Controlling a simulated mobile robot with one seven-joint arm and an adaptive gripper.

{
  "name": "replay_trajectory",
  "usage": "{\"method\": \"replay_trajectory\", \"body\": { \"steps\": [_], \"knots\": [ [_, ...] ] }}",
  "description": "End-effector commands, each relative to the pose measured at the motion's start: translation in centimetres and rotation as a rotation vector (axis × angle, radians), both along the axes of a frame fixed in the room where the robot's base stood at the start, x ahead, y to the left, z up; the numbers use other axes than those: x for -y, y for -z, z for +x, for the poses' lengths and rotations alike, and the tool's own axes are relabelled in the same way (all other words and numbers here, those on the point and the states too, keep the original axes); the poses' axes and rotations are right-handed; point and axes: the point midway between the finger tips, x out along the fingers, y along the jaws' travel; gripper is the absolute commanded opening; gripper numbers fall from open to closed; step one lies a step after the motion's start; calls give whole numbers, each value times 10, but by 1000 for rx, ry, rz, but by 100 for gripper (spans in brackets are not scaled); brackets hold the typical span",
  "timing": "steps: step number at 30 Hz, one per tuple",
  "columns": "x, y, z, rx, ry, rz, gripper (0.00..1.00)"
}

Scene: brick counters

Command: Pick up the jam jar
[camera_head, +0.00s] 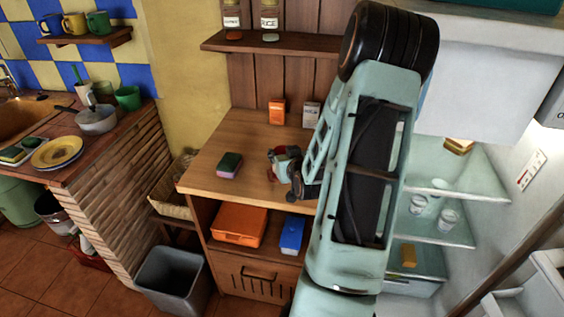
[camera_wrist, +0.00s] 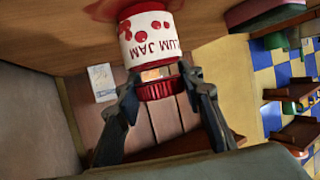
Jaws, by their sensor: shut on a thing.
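The jam jar (camera_wrist: 145,40) has a white label reading "LUM JAM" with red fruit on it, and a red lid (camera_wrist: 160,88). It appears upside down in the wrist view. My gripper (camera_wrist: 162,84) has one dark finger on each side of the lid and is shut on it. In the head view my gripper (camera_head: 296,172) is low over the wooden counter (camera_head: 215,145), and the jar there is small and partly covered. I cannot tell whether the jar's base touches the wood.
An orange box (camera_head: 277,112) and a pale box (camera_head: 311,115) stand at the back. A shelf (camera_head: 270,42) with jars hangs above. An open fridge (camera_head: 455,185) is at the right. The counter's left part is mostly clear.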

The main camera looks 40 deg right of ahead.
Motion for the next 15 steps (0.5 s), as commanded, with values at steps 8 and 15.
{"method": "replay_trajectory", "body": {
  "steps": [8, 15],
  "knots": [
    [0, -1, 1, 2, 0, -2, 0],
    [0, -4, 1, 3, -1, -3, 0]
  ]
}}
